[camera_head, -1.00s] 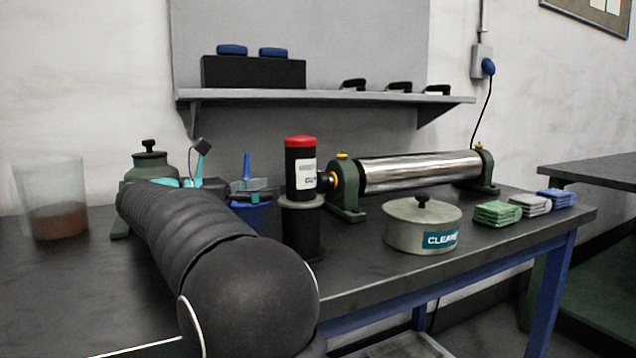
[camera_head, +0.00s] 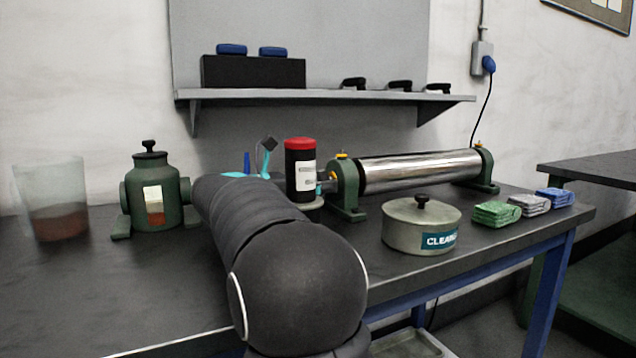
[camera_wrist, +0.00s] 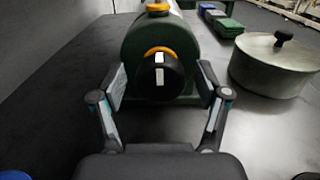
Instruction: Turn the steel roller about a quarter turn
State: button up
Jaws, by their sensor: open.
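The shiny steel roller (camera_head: 420,170) lies level between two green bearing stands on the bench. At its near left end, a black knob (camera_wrist: 160,77) with white marks sticks out of the green stand (camera_wrist: 134,50) through a yellow ring. In the wrist view, my gripper (camera_wrist: 161,82) is open, one finger on each side of the knob, with a visible gap on both sides. In the head view, my gripper is mostly hidden behind my arm and the red-capped black bottle (camera_head: 300,158); a small part shows by the roller's left end.
A lidded grey tin (camera_head: 400,228) stands in front of the roller; it also shows right of my gripper in the wrist view (camera_wrist: 262,72). Folded cloths (camera_head: 497,214) lie to the right. A green jar (camera_head: 150,195) and glass beaker (camera_head: 50,200) stand at left.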

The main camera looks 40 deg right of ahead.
jog(key=c, duration=1.2)
jog(key=shift+n, duration=0.3)
jog(key=n+b, duration=0.1)
jog(key=n, duration=0.7)
jog(key=shift+r+p, duration=0.1)
jog(key=shift+p, duration=0.2)
jog(key=n+p, duration=0.2)
jog(key=n, duration=0.3)
jog(key=shift+n+p, duration=1.35)
jog(key=shift+n, duration=0.75)
